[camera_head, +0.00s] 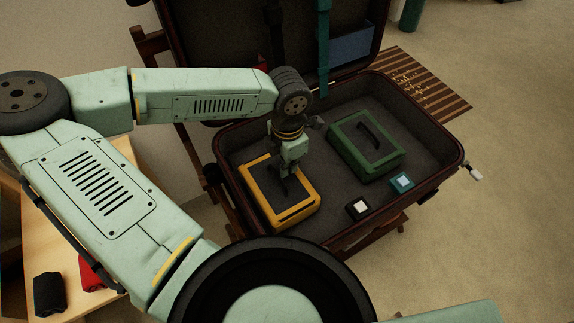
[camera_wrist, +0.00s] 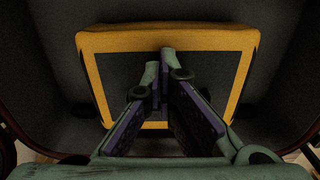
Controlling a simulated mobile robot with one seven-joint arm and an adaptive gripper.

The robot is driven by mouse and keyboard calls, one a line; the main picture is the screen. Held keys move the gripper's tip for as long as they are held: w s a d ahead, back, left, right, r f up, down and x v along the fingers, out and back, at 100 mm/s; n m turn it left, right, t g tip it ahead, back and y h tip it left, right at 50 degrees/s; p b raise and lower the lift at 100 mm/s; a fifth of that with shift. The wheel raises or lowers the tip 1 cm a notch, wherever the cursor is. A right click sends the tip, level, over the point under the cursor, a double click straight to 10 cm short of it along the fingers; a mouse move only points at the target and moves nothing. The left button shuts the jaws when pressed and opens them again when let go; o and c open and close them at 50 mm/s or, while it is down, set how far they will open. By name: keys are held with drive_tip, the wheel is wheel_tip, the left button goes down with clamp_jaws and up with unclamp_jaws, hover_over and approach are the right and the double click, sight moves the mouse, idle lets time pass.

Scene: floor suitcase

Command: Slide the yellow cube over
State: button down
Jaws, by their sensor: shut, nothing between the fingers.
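A yellow box-like case with a dark top panel (camera_head: 308,207) lies in the left part of the open suitcase; I take it for the yellow cube. In the wrist view its yellow rim (camera_wrist: 165,40) frames the dark panel behind my fingers. My gripper (camera_head: 285,190) points down over the dark panel, close to it. In the wrist view my gripper (camera_wrist: 166,62) has its fingertips together with nothing between them. I cannot tell whether the tips touch the panel.
In the suitcase (camera_head: 452,160), a green case (camera_head: 375,160) with a dark handle lies to the right. A small white-topped block (camera_head: 358,209) and a small teal block (camera_head: 402,182) lie nearer the front. The raised lid (camera_head: 225,40) stands behind.

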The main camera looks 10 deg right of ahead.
drive_tip(key=shift+w+d+f+b, duration=0.15)
drive_tip(key=shift+w+d+b, duration=0.15)
drive_tip(key=shift+d+b, duration=0.25)
drive_tip(key=shift+w+d+f+b, duration=0.15)
drive_tip(key=shift+w+d+b, duration=0.15)
drive_tip(key=shift+d, duration=0.35)
wheel_tip(320, 180, up, 11)
drive_tip(key=d, duration=0.1)
drive_tip(key=shift+f+b, duration=0.15)
drive_tip(key=shift+b, duration=0.3)
